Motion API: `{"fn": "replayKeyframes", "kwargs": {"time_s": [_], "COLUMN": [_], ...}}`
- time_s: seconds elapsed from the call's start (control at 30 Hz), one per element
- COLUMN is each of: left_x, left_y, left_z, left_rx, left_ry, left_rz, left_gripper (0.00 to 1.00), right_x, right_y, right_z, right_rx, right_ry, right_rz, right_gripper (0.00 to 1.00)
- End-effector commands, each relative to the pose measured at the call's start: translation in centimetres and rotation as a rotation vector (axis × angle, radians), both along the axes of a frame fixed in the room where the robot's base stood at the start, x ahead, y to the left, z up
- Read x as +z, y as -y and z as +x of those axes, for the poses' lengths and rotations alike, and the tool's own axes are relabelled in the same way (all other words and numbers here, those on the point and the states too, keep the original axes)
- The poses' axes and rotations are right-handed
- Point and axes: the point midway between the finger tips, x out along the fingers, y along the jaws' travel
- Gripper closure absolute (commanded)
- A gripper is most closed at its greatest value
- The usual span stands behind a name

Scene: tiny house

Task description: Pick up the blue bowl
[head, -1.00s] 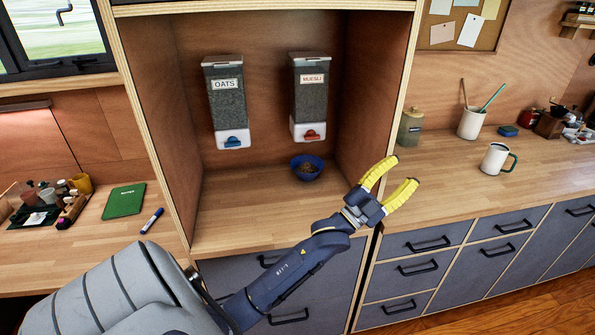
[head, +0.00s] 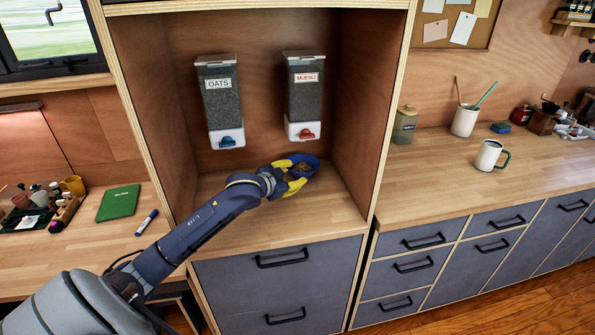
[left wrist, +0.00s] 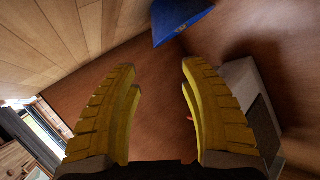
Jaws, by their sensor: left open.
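The blue bowl (head: 309,160) sits on the wooden shelf of the open cupboard, below the muesli dispenser, with some brown food in it. In the left wrist view the bowl (left wrist: 180,20) shows at the top edge, beyond the fingertips and partly cut off. My left gripper (head: 298,172) reaches into the cupboard at the bowl's left and near side. Its yellow fingers are open and overlap the bowl in the head view; whether they touch it I cannot tell. In the left wrist view the gap between the fingers (left wrist: 160,80) is empty. My right gripper is not in view.
An oats dispenser (head: 219,100) and a muesli dispenser (head: 304,97) hang on the cupboard's back wall above the shelf. The cupboard's side walls (head: 362,100) bound the space. A white mug (head: 488,155) stands on the right counter; a green book (head: 119,202) lies on the left one.

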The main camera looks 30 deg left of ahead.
Motion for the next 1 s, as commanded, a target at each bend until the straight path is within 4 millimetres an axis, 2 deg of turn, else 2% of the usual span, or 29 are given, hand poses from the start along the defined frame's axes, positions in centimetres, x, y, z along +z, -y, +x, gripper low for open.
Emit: {"fn": "replayKeyframes", "kwargs": {"time_s": [0.5, 0.7, 1.0], "left_x": [-2.9, -3.6, -3.9], "left_y": [0.1, 0.1, 0.1], "left_z": [8.4, 10.1, 11.3], "left_rx": [0.000, -0.001, -0.001], "left_ry": [0.001, 0.002, 0.003], "left_rz": [-0.002, 0.000, 0.000], "left_gripper": [0.56, 0.56, 0.56], "right_x": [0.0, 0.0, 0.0], "right_y": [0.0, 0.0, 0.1], "right_z": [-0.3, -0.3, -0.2], "right_rx": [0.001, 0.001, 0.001], "right_ry": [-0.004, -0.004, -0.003], "right_rz": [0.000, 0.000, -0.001], "right_gripper": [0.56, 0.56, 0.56]}}
